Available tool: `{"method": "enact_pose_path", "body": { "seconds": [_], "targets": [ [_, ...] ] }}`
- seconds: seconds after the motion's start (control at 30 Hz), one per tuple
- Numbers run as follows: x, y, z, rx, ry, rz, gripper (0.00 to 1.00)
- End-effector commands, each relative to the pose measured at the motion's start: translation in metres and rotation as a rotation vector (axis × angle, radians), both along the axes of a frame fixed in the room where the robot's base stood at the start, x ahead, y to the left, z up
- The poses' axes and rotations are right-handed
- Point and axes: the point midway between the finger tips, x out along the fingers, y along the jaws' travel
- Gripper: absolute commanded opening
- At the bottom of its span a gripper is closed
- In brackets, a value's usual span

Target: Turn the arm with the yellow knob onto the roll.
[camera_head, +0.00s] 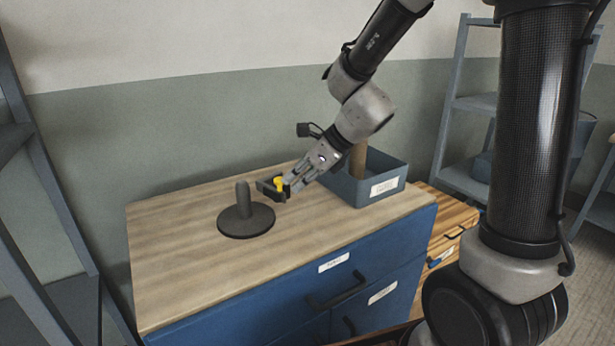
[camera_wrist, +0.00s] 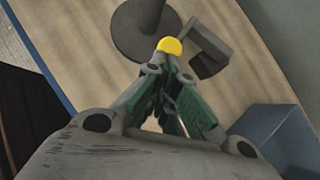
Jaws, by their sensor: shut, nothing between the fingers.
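A dark arm (camera_head: 264,187) with a yellow knob (camera_head: 279,184) is at the tips of my gripper (camera_head: 287,184), just right of a grey upright post (camera_head: 243,200) on a round dark base (camera_head: 246,222). In the wrist view, the yellow knob (camera_wrist: 170,45) shows at my fingertips and the dark arm (camera_wrist: 208,45) lies to their right. My gripper is shut with nothing held; whether it touches the knob is unclear. A brown roll (camera_head: 358,158) stands in a grey-blue box; no roll is visible on the post.
The base stands on a wooden cabinet top (camera_head: 180,260) with blue drawers (camera_head: 300,300). The grey-blue box (camera_head: 385,187) is close to my gripper on the right. The wall is behind. The top is clear to the left and front. Grey shelves (camera_head: 450,130) stand at the right.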

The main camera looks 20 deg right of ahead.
Motion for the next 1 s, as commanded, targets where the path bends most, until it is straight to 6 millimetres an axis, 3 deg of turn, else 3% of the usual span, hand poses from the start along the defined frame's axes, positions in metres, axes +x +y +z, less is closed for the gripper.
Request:
{"method": "enact_pose_path", "body": {
  "seconds": [0.23,0.4,1.0],
  "targets": [
    [-0.003,0.023,0.0,0.0,-0.001,-0.155,0.0],
    [-0.002,0.031,0.0,0.0,0.0,-0.153,0.0],
    [-0.001,0.037,0.0,-0.001,0.0,-0.152,0.0]
  ]
}}
